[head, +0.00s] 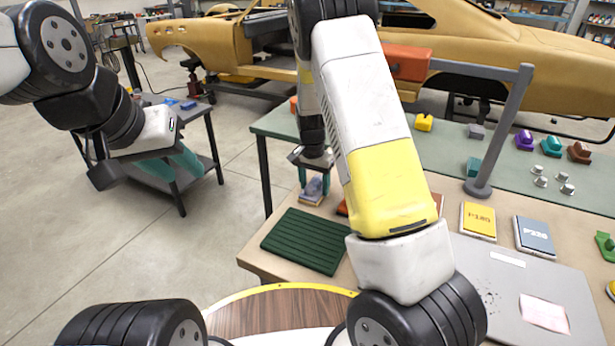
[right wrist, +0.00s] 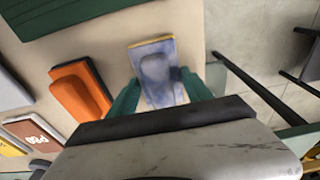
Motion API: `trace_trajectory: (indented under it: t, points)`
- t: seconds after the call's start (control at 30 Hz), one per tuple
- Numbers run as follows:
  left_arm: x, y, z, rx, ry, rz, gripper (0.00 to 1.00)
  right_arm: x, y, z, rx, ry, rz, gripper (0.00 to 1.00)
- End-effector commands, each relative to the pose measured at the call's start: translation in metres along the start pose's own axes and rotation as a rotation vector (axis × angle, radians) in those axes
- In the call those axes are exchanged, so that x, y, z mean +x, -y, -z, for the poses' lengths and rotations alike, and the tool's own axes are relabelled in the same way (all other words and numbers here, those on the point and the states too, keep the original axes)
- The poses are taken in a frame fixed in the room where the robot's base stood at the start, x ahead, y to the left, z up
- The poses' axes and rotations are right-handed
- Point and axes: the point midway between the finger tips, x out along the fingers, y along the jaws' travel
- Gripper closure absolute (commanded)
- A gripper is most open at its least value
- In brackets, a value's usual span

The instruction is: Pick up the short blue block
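A short blue-grey block (right wrist: 157,72) with a yellow edge lies on the tan bench surface in the right wrist view. It also shows in the head view (head: 314,188), under my right gripper (head: 313,178). The two teal fingers of my right gripper (right wrist: 158,92) stand on either side of the block, close to its sides. I cannot tell whether they press on it. My left gripper (head: 172,166) hangs at the left in front of a dark cart, its teal fingers apart and empty. Two small blue pieces (head: 187,105) lie on that cart (head: 208,108).
A dark green ribbed mat (head: 305,240) lies near the block. An orange block (right wrist: 80,90) sits beside it. A grey post (head: 503,125) stands on the bench. P180 (head: 478,220) and P320 (head: 534,236) packs and a grey board (head: 520,290) lie to the right.

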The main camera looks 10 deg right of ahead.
Motion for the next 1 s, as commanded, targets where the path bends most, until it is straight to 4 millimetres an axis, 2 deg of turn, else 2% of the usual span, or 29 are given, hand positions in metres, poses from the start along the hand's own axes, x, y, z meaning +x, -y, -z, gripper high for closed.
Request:
trace_trajectory:
  t: [0.03,0.1,0.43,0.67,1.0]
  points:
    - [0.0,0.0,0.0,0.0,0.0,0.0,0.64,0.0,0.0,0.0,0.0,0.0,0.0,0.81]
    - [0.0,0.0,0.0,0.0,0.0,0.0,0.64,0.0,0.0,0.0,0.0,-0.001,0.001,0.93]
    - [0.0,0.0,0.0,0.0,0.0,0.0,0.64,-0.006,0.0,0.001,0.0,-0.002,0.002,0.94]
    - [0.0,0.0,0.0,0.0,0.0,0.0,0.64,-0.036,0.001,0.005,0.0,-0.004,0.004,0.94]
    - [0.0,0.0,0.0,0.0,0.0,0.0,0.64,-0.051,-0.03,-0.062,-0.004,0.001,0.001,0.94]
